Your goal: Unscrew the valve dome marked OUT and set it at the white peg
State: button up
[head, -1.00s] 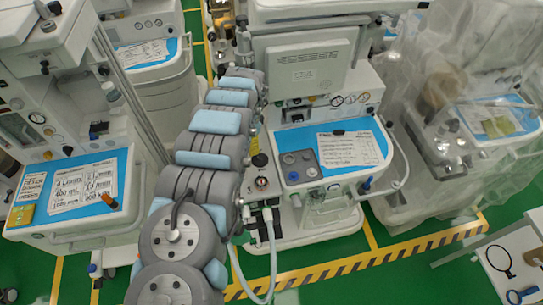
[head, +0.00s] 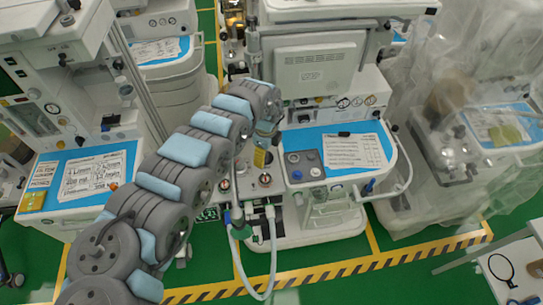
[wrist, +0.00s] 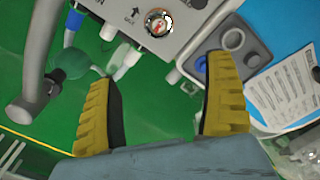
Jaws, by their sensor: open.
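In the head view a light grey valve block (head: 262,193) stands at the left of the middle cart's blue worktop. Two small round domes show on it, a right one (head: 265,180) and a left one (head: 225,184). The wrist view shows one clear dome with a red-and-white inside (wrist: 158,22), beside a black arrow. I cannot read which dome is marked OUT. My gripper (wrist: 160,75) is open and empty, its yellow fingers wide apart, with the dome beyond their tips. In the head view my gripper (head: 261,157) hangs just above the block. I cannot make out the white peg.
A grey panel with round knobs (head: 303,164) and a paper sheet (head: 352,151) lie right of the block. A green fitting (head: 238,214) and white hose (head: 272,250) hang in front. Carts stand left and right, the right one under clear plastic (head: 480,120).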

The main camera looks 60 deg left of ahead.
aim_at(268, 178)
notch_tip(268, 178, down, 15)
jog(key=shift+d+f+b, duration=0.1)
jog(key=shift+f+b, duration=0.1)
jog(key=shift+b, duration=0.7)
jog(key=shift+f+b, duration=0.45)
jog(key=shift+f, duration=0.55)
jog(key=c, duration=1.3)
jog(key=shift+o, duration=1.3)
jog(key=shift+c, duration=0.6)
jog(key=shift+r, duration=0.15)
